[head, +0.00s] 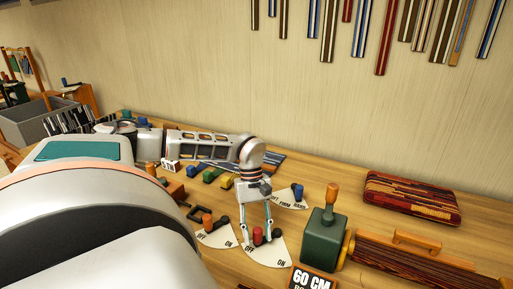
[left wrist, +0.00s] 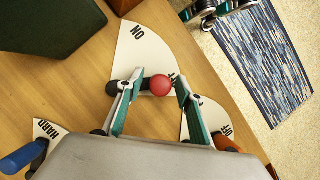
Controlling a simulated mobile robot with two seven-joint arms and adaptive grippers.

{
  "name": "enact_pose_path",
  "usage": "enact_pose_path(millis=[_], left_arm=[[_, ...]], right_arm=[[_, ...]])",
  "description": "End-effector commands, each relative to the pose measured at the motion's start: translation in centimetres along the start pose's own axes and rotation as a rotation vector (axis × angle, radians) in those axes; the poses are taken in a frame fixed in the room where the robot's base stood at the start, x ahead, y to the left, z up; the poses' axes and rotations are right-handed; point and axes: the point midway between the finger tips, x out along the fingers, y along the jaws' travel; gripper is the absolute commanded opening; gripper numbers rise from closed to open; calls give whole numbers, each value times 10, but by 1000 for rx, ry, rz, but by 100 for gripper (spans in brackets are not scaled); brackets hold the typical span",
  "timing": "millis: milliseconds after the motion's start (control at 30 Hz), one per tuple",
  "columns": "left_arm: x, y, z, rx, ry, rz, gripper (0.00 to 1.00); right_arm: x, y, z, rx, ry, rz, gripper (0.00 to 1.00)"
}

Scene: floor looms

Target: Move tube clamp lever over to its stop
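A lever with a red ball knob (left wrist: 161,85) and a dark arm lies over a white fan-shaped plate (left wrist: 132,50) marked ON, with a second label partly hidden by a finger. The same red knob (head: 257,234) shows in the head view, on the OFF side of its plate (head: 268,254). My left gripper (left wrist: 157,78) points down with its fingers apart, one on each side of the knob; I cannot tell whether either touches it. It also shows in the head view (head: 258,240). No label names the tube clamp.
An orange-knobbed lever (head: 207,221) on an OFF/ON plate and a blue-knobbed lever (head: 298,191) stand close by. A green box (head: 323,238) with an orange handle is right of the gripper, beside a 60 CM sign (head: 312,279). A folded textile (head: 412,199) lies further right.

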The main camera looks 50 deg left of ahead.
Motion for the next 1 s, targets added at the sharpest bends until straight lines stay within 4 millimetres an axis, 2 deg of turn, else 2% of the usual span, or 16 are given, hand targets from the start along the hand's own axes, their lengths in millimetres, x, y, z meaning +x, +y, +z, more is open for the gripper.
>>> enact_pose_path(millis=[167, 400, 600, 800, 1000], left_arm=[[-23, 1, -1, -1, 3, 5, 36], [-72, 1, -1, -1, 3, 6, 36], [-104, 0, 0, -1, 2, 4, 36], [-118, 0, 0, -1, 1, 2, 36], [-119, 0, 0, 0, 1, 2, 36]], right_arm=[[0, 0, -1, 1, 2, -1, 43], [0, -1, -2, 1, 3, -1, 43], [0, -1, -2, 1, 3, -1, 43], [0, -1, -2, 2, 3, -2, 43], [0, -1, -2, 2, 4, -2, 43]])
